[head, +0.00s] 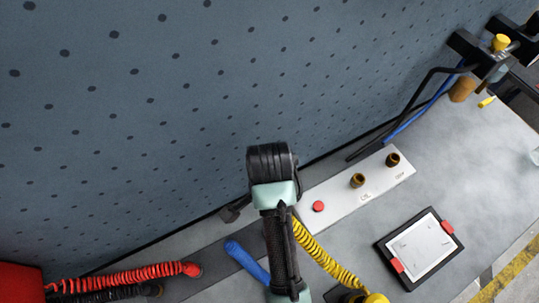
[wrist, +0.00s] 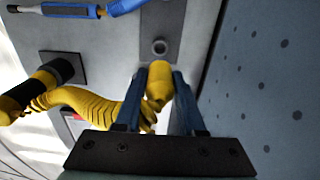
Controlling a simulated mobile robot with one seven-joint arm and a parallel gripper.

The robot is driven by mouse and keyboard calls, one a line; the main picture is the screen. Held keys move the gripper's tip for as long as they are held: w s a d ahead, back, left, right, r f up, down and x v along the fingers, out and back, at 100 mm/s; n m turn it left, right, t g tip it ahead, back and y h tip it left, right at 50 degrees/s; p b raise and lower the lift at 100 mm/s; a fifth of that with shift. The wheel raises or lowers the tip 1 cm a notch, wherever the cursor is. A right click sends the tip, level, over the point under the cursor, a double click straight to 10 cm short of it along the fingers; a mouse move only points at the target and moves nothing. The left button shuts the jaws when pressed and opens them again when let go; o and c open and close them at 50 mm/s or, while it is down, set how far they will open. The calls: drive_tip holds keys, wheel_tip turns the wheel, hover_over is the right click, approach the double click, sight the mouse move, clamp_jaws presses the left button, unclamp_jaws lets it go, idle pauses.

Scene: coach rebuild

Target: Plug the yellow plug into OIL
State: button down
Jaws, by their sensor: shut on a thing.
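In the wrist view my gripper (wrist: 158,104) is shut on the yellow plug (wrist: 160,78), which sits between its two blue fingers. A yellow coiled hose (wrist: 92,106) runs to the left there and shows in the head view (head: 325,255) beside my arm. Just beyond the plug in the wrist view is a grey plate with a round grey ring (wrist: 160,47); the plug appears apart from it. In the head view, the brass OIL socket (head: 357,181) stands on a pale panel (head: 340,201), above its label. My fingers are hidden there by my arm.
A second brass socket (head: 393,160) and a red button (head: 318,206) are on the panel. A black-framed plate with red clips (head: 398,268) lies to the right. Red coiled hose (head: 125,275) is at lower left. A perforated wall (head: 180,110) rises behind. The bench's right part is mostly clear.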

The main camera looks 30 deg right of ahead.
drive_tip(key=shift+r+p, duration=1.5)
drive_tip(key=shift+p, duration=0.05)
